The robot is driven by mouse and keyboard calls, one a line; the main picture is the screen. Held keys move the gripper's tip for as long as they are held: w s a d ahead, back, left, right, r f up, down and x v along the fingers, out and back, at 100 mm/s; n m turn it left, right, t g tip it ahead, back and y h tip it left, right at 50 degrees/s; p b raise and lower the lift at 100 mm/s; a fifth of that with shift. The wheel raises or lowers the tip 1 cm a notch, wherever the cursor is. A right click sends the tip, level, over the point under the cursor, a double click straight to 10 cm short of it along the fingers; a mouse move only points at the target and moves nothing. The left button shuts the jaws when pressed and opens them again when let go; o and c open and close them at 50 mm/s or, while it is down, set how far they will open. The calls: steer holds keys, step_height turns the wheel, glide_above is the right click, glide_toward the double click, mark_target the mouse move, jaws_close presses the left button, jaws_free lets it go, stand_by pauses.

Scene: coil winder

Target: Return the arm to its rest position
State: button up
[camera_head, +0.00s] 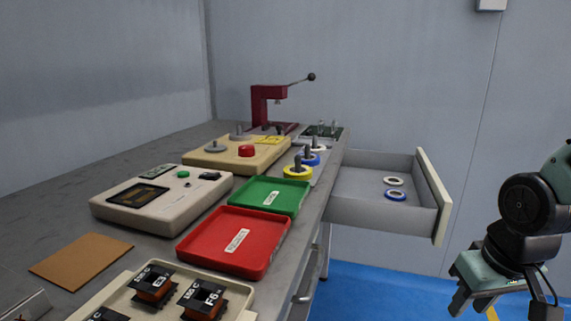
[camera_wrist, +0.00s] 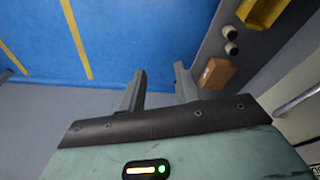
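My gripper (camera_head: 472,300) hangs at the right of the head view, over the blue floor and to the right of the bench and the open drawer. In the wrist view my gripper (camera_wrist: 160,85) shows two fingers apart with nothing between them; blue floor shows beyond the gap. The gripper touches nothing that I can see.
The bench carries a red tray (camera_head: 215,248), a green tray (camera_head: 285,190) and a dark red press (camera_head: 259,105). The floor (camera_head: 375,290) before the drawer is clear.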

steer(key=s+a+r+n+g, duration=0.2)
steer(key=s+a+n, duration=0.5)
steer(key=s+a, duration=0.7)
step_height(320, 180, up, 27)
steer(key=w+a+p, duration=0.1)
steer(key=p, duration=2.6)
steer(key=shift+w+a+f, duration=0.2)
steer(key=shift+w, duration=0.15)
